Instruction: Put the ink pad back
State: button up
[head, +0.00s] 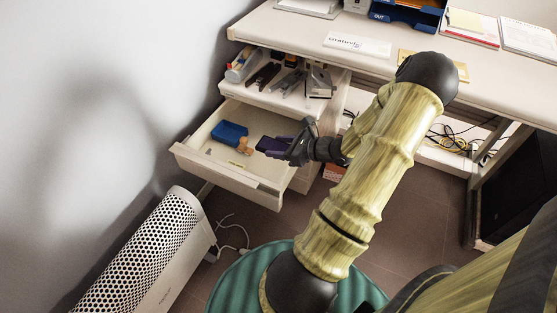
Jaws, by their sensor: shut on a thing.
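A flat dark purple block, which looks like the ink pad (270,146), is between the fingers of my gripper (288,150). My gripper is shut on it and reaches in from the right over the open lower drawer (228,177). The ink pad is over the right part of the drawer; I cannot tell whether it touches the drawer floor. In the drawer lie a blue box (230,133), a small orange-brown thing (244,147) and a small yellow thing (236,164).
An upper drawer or shelf above holds a stapler-like tool (263,76) and other stationery. The desk top (300,32) overhangs to the right, with a nameplate (357,44) on it. A white perforated heater (145,255) stands on the floor in front.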

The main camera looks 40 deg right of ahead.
jog(key=shift+f+b, duration=0.8)
jog(key=shift+f, duration=1.15)
jog(key=shift+f, duration=0.35)
jog(key=shift+f+b, duration=0.25)
jog(key=shift+b, duration=0.05)
jog(key=o, duration=1)
